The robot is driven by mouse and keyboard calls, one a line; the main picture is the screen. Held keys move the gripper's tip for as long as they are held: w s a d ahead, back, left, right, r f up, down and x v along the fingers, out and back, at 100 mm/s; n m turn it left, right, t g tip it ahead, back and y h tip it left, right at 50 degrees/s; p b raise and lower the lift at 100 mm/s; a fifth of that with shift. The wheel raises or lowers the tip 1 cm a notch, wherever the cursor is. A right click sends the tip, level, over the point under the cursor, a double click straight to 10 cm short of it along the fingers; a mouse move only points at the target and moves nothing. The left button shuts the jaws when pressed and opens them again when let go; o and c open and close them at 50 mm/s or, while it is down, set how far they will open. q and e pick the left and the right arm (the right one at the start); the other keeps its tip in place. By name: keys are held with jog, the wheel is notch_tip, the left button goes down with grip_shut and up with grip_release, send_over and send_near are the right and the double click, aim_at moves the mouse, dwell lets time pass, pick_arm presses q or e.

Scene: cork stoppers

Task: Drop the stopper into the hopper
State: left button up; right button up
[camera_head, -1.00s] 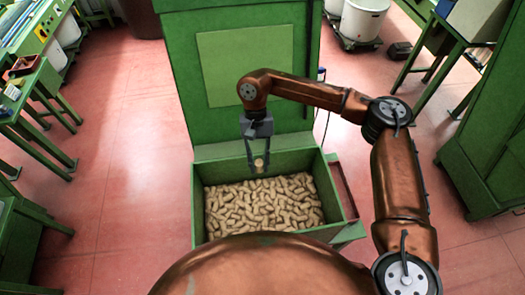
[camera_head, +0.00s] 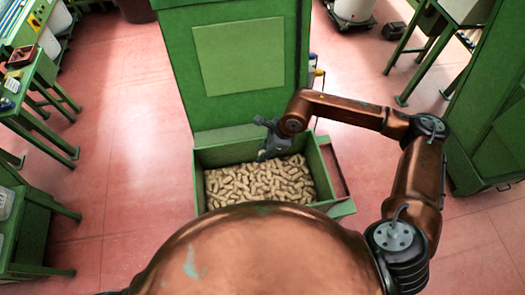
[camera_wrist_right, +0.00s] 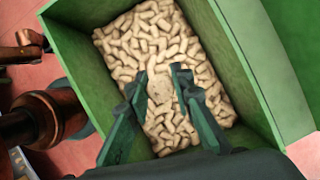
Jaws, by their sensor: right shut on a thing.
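The hopper (camera_head: 322,172) is an open green box at the foot of a tall green cabinet, with many tan corks lying in it. My right gripper (camera_head: 263,156) is over the back part of the hopper, tilted, with its fingers toward the corks. In the right wrist view the gripper (camera_wrist_right: 163,80) is shut on a pale tan stopper (camera_wrist_right: 160,89), which shows between the fingertips above the heap. I cannot make out the held stopper in the head view. The hopper's green wall (camera_wrist_right: 243,62) also shows in the wrist view. My left gripper is not in view.
The green cabinet (camera_head: 235,60) rises right behind the hopper. Green benches stand at the left (camera_head: 40,110) and upper right (camera_head: 430,50). Another green cabinet (camera_head: 490,120) is at the right. The reddish floor (camera_head: 130,130) is clear left of the hopper.

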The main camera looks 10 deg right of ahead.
jog(key=shift+s+r+m+t, duration=0.2)
jog(key=shift+s+m+t, duration=0.1)
jog(key=shift+m, duration=0.5)
notch_tip(320, 180, down, 6)
jog(key=b, duration=0.1)
jog(key=shift+b, duration=0.3)
jog(key=shift+w, duration=0.1)
jog(key=o, duration=0.8)
jog(key=shift+r, duration=0.1)
jog(key=v, duration=1.2)
jog(key=shift+a, duration=0.1)
